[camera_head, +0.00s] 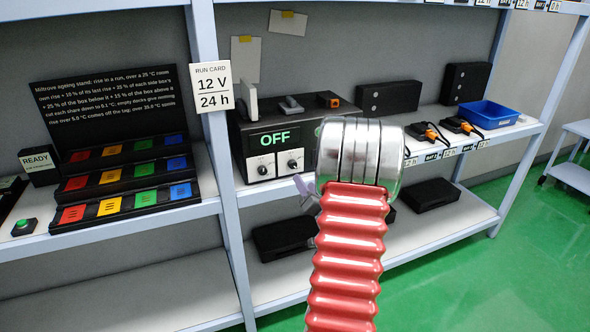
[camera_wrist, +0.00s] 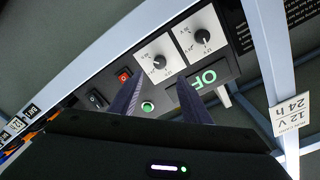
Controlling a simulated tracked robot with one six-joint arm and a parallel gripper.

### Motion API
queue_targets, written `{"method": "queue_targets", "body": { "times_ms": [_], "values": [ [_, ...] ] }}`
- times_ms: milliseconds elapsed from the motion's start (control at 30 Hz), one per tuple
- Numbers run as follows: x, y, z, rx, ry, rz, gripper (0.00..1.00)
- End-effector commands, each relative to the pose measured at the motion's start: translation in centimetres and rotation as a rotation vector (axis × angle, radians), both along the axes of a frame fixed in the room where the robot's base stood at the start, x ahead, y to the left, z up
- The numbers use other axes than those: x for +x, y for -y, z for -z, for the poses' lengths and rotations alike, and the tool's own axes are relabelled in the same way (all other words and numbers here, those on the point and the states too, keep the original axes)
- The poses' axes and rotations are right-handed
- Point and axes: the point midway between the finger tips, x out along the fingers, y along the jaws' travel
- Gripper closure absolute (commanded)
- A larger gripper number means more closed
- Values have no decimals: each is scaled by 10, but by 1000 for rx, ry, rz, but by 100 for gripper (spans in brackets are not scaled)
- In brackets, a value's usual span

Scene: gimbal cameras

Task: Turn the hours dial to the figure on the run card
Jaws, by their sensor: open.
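The run card (camera_head: 212,88) hangs on the shelf post and reads 12 V and 24 h; it also shows upside down in the wrist view (camera_wrist: 291,112). The dark charger box has a lit OFF display (camera_head: 275,138). Its front carries a left dial (camera_head: 262,169) and a right dial (camera_head: 292,164), each black on a white plate. In the wrist view these are the upper-right dial (camera_wrist: 203,37) and the other dial (camera_wrist: 160,62). Their labels are too small to read surely. My gripper (camera_wrist: 161,84) is open and empty, its fingers in front of the box face, apart from both dials.
A green button (camera_wrist: 148,106) and a red switch (camera_wrist: 124,75) sit on the same face. A stepped stand with coloured blocks (camera_head: 125,180) is at the left. A blue bin (camera_head: 488,113) is at the right. My arm hides part of the box in the head view.

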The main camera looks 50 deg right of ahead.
Motion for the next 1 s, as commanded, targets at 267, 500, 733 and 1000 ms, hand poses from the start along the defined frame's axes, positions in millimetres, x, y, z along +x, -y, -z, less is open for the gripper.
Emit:
{"method": "queue_targets", "body": {
  "times_ms": [267, 500, 733, 1000],
  "values": [
    [37, 23, 1, 0, 0, -1, 57],
    [66, 43, 0, 0, 1, -1, 57],
    [87, 57, 1, 1, 0, 1, 57],
    [94, 61, 1, 2, -1, 1, 57]
  ]
}}
